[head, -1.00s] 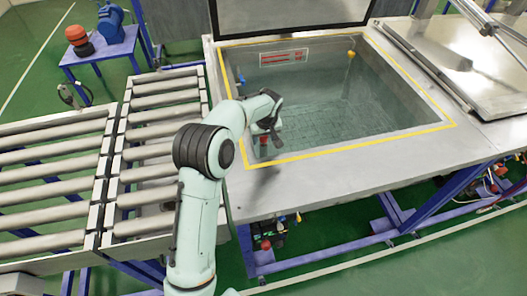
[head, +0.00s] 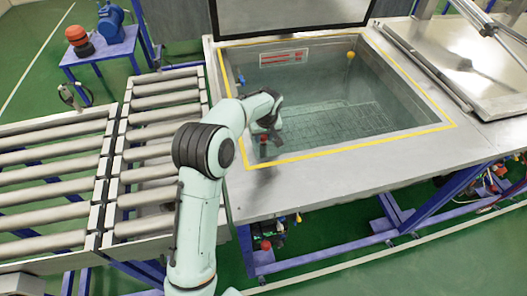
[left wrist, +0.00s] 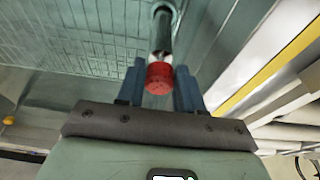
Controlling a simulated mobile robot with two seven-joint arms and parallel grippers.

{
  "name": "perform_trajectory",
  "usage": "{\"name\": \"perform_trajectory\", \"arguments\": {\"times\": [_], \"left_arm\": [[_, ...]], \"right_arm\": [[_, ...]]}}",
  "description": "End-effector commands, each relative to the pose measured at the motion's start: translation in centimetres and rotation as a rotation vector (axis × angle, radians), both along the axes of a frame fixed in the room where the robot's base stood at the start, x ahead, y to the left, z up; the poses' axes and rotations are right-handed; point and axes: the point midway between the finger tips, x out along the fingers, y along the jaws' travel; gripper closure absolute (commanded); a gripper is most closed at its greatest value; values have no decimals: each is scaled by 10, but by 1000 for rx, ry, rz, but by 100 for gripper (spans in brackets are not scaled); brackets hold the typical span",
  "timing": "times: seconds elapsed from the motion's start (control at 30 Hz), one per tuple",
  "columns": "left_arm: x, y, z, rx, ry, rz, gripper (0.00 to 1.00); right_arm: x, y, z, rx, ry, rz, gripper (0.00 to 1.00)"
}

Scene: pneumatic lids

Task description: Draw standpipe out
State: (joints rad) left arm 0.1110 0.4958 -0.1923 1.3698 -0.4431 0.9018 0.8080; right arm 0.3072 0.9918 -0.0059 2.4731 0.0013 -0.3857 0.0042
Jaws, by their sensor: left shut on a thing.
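The standpipe has a red top (left wrist: 159,78) and a grey shaft (left wrist: 162,32) in the left wrist view. In the head view its red top (head: 264,138) shows at the near left corner inside the tank. My left gripper (head: 267,129) reaches over the tank's near left rim and is shut on the standpipe's top. In the left wrist view the two blue-grey fingers (left wrist: 160,86) stand on either side of the red top. The shaft's lower end cannot be made out clearly. My right gripper is not in view.
The tank's metal rim (head: 340,158) carries a yellow line. A raised lid (head: 290,12) stands behind it, and a closed lid (head: 430,60) lies right. A yellow float (head: 350,55) and a blue fitting (head: 241,80) are inside. A roller conveyor (head: 160,115) adjoins at left.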

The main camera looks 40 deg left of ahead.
Motion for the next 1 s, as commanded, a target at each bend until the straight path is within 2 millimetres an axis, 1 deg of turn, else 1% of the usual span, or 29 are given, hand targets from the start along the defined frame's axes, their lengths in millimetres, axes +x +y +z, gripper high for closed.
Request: {"name": "perform_trajectory", "arguments": {"times": [0.03,1.0], "left_arm": [[1,0,4,1,-3,0,95],[1,0,32,1,-4,0,95]], "right_arm": [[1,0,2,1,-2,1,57],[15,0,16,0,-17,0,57]]}}
